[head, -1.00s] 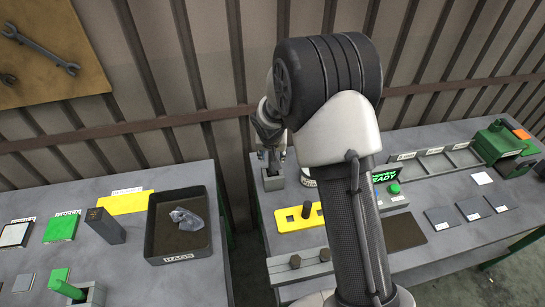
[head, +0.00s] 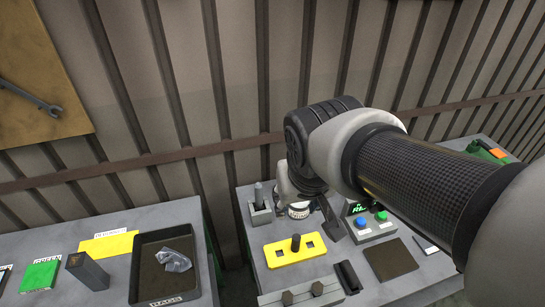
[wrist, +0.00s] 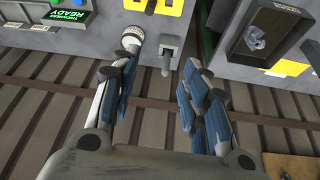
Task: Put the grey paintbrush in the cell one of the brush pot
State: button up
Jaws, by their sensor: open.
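The grey paintbrush (head: 258,193) stands upright in the small grey brush pot (head: 261,217) at the back left corner of the right table. In the wrist view the brush (wrist: 166,65) also rises from the pot (wrist: 170,43). I cannot tell which cell holds it. My gripper (wrist: 158,70) is open and empty, its blue-padded fingers spread apart. The brush and pot show beyond the fingertips, between them in the picture, with no visible contact. In the head view my arm hides most of the gripper.
A white roll (wrist: 132,38) stands close beside the pot. A yellow plate (head: 283,255) with a dark peg lies in front. A button box (head: 372,226) and brown mat (head: 390,260) are to the right. A dark tray (head: 150,290) sits on the left table, across a gap.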

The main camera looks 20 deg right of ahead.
jog(key=s+a+n, duration=0.1)
jog(key=s, duration=0.9)
jog(key=shift+s+a+y, duration=0.2)
jog(key=shift+s+y, duration=0.05)
jog(key=shift+y, duration=0.15)
notch_tip(320, 180, down, 9)
jog(key=b, duration=0.8)
jog(key=shift+r+b, duration=0.2)
jog(key=shift+b, duration=0.1)
